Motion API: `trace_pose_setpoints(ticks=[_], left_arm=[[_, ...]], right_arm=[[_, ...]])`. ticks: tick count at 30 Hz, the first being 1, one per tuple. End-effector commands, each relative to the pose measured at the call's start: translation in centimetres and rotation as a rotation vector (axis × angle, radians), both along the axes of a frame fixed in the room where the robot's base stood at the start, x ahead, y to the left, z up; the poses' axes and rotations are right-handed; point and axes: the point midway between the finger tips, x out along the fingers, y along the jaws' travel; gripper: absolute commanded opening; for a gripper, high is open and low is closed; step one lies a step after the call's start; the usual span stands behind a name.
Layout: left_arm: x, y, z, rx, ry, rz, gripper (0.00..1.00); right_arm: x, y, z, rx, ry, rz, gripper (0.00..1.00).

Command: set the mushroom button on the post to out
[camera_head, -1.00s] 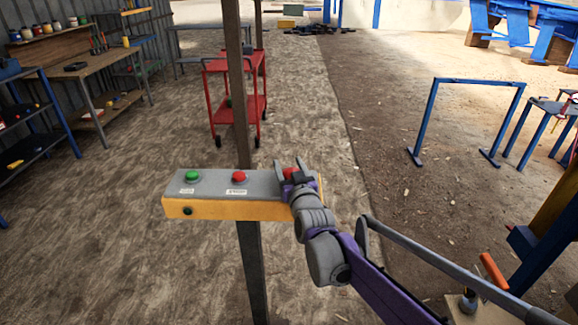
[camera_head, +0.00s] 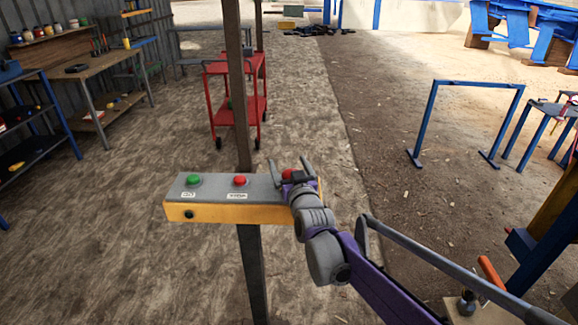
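A control box (camera_head: 215,212) with a grey top and yellow front is fixed on the post (camera_head: 253,275). A red mushroom button (camera_head: 288,174) sits at the right end of its top, partly hidden by my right gripper. My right gripper (camera_head: 291,167) is at this button with its two fingers spread apart, one to each side of it. I cannot tell whether a finger touches the button or how high the button stands. My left gripper is not in view.
A green button (camera_head: 193,180) and a smaller red button (camera_head: 240,181), each with a label, are on the same box top. A red trolley (camera_head: 235,100) stands behind the post. A blue frame (camera_head: 465,83) stands on the right. The ground around the post is clear.

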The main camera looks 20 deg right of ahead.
Motion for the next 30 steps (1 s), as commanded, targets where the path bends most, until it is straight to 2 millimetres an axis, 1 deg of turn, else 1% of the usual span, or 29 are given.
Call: trace_pose_setpoints(ticks=[7, 10, 14, 18, 22, 24, 27, 30], left_arm=[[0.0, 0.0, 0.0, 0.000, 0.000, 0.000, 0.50], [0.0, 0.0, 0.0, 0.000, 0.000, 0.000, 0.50], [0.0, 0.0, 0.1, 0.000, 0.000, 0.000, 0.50], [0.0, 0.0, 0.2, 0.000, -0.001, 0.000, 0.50], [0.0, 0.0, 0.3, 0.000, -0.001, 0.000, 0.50], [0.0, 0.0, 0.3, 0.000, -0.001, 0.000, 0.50], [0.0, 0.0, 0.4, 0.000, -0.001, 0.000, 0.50], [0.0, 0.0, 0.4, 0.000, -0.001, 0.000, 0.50]], right_arm=[[-0.2, 0.0, -0.1, 0.000, 0.002, 0.000, 0.95], [-1.0, 0.0, -0.1, 0.000, 0.002, 0.001, 0.95], [-3.2, 0.1, -0.1, 0.001, 0.002, 0.001, 0.95], [-6.2, 0.1, 0.0, 0.000, 0.002, 0.001, 0.95], [-8.5, 0.2, -0.1, 0.000, 0.001, 0.000, 0.95], [-9.5, 0.2, 0.0, 0.001, 0.001, 0.000, 0.95], [-10.3, 0.2, -0.1, 0.000, 0.001, 0.000, 0.95], [-10.7, 0.2, -0.1, 0.000, 0.001, 0.000, 0.95]])
